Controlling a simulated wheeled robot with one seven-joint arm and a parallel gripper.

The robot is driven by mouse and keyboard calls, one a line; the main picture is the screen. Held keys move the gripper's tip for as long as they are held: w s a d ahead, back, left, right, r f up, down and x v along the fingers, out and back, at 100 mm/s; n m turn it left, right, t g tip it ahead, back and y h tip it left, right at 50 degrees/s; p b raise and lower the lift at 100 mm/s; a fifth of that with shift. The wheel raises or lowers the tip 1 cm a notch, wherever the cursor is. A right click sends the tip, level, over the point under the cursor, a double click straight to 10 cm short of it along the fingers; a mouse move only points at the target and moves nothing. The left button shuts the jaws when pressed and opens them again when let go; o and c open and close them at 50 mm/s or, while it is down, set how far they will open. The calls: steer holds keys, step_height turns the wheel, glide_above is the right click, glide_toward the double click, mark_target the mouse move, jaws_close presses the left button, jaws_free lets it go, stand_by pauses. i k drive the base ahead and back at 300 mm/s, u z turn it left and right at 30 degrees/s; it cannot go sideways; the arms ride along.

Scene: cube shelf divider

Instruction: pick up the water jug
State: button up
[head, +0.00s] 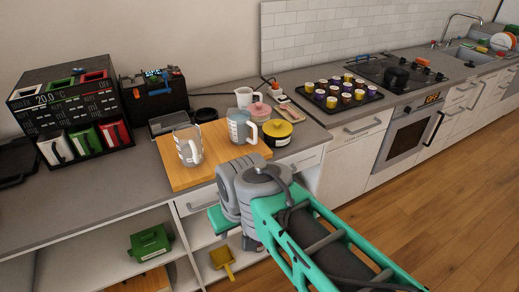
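Two clear jugs stand upright on a wooden board (180,178) on the counter. The left jug (187,146) has a pale handle and looks empty. The right jug (238,126) has a white handle on its right side and a grey-blue tint, perhaps water; I cannot tell for sure which is the water jug. My gripper (250,241) hangs at the end of my grey and teal arm, in front of the counter edge, nearer and lower than the jugs and apart from them. Its fingers are mostly hidden by my wrist.
A pink-lidded pot (259,112), a yellow-lidded pot (277,132) and a white pitcher (244,97) crowd the right jug. A dark machine (72,105) stands left. A tray of cups (372,97) lies right. Open shelves below hold a green box (150,241) and yellow scoop (222,259).

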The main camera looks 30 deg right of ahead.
mark_target(240, 124)
steer(key=z, duration=0.25)
steer(key=k, duration=0.25)
steer(key=u, duration=1.25)
steer(key=i, duration=0.95)
steer(key=z, duration=0.1)
